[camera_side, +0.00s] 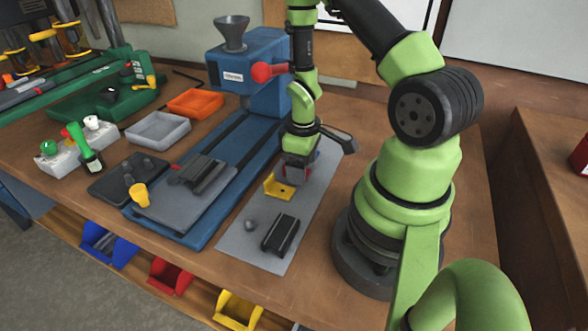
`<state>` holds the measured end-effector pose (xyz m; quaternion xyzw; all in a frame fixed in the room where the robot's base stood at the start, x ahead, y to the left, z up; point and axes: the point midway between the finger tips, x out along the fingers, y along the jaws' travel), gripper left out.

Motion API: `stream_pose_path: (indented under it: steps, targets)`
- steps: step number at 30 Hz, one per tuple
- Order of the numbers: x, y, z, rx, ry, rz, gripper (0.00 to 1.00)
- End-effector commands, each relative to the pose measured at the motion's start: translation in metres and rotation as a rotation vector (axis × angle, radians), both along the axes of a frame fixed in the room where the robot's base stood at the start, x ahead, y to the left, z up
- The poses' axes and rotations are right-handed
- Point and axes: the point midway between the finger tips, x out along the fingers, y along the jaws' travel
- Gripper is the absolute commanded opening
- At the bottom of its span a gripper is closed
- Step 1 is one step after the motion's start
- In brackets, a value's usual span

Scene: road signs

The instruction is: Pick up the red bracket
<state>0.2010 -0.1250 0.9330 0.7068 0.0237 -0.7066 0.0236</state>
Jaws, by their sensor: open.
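My gripper (298,173) points down over the grey mat (232,246), beside the blue machine. Its jaws are open. A small patch of red, probably the red bracket (312,161), shows right at the jaws. Most of it is hidden by my gripper, and I cannot tell whether it lies between the fingers. A yellow bracket (278,188) lies on the mat just in front and to the left of my gripper.
A dark grooved block (281,234) and a small grey cylinder (250,224) lie nearer on the mat. The blue machine (250,65) with a red knob stands behind left. Grey (157,130) and orange (195,102) trays lie further left.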

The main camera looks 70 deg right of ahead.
Motion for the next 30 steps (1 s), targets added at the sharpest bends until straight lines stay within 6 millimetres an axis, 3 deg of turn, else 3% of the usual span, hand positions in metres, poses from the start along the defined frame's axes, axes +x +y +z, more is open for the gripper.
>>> stream_pose_path:
  steps: [9,16,30]
  targets:
    - [-0.0001,-0.0001,-0.0042,0.0,0.0,-0.002,0.68]
    - [-0.0002,-0.0001,-0.0041,0.0,0.0,-0.002,0.17]
    - [0.0006,-0.0005,0.0046,-0.001,-0.002,0.0,0.17]
